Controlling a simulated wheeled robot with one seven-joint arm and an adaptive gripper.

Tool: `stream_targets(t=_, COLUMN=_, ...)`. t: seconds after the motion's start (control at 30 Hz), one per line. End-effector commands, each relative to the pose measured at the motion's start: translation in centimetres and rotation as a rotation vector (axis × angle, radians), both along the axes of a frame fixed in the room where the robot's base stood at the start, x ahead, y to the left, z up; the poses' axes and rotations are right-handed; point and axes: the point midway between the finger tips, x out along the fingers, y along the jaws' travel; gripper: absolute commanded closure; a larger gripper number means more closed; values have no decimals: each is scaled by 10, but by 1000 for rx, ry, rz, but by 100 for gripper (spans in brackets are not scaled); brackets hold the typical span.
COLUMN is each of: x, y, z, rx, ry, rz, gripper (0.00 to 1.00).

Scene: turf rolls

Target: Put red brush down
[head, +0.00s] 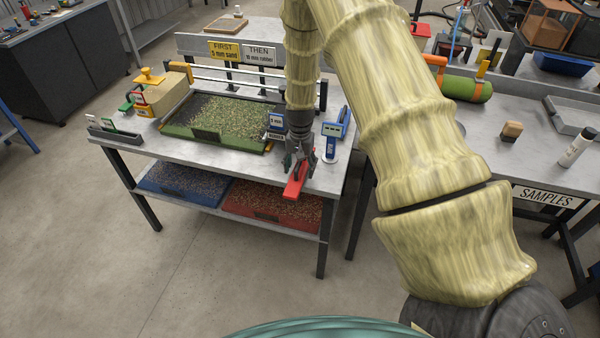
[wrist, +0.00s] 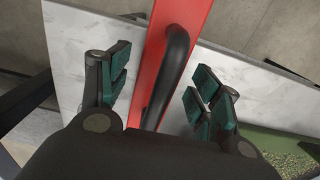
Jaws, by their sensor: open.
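The red brush (head: 296,181) lies at the front edge of the grey worktable (head: 230,165), right of the green turf tray. In the wrist view the red brush (wrist: 180,28) shows as a long red bar with a black arched handle (wrist: 170,75), crossing the light table top. My gripper (head: 299,160) is above the brush. In the wrist view my gripper (wrist: 155,90) has its green-padded fingers spread on both sides of the handle, with gaps between pads and handle. The brush's underside is hidden.
A green tray of turf (head: 225,118) lies left of my gripper. A blue tool on a stand (head: 335,130) is close on the right. Below, a shelf holds blue (head: 183,183) and red (head: 268,207) trays of granules. A second table (head: 520,150) stands to the right.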

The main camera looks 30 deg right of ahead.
Motion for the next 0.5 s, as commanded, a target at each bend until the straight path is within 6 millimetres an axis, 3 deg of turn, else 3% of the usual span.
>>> stream_targets(t=0.5, x=0, y=-1, z=69, rx=-2, ry=-1, rz=1, gripper=36)
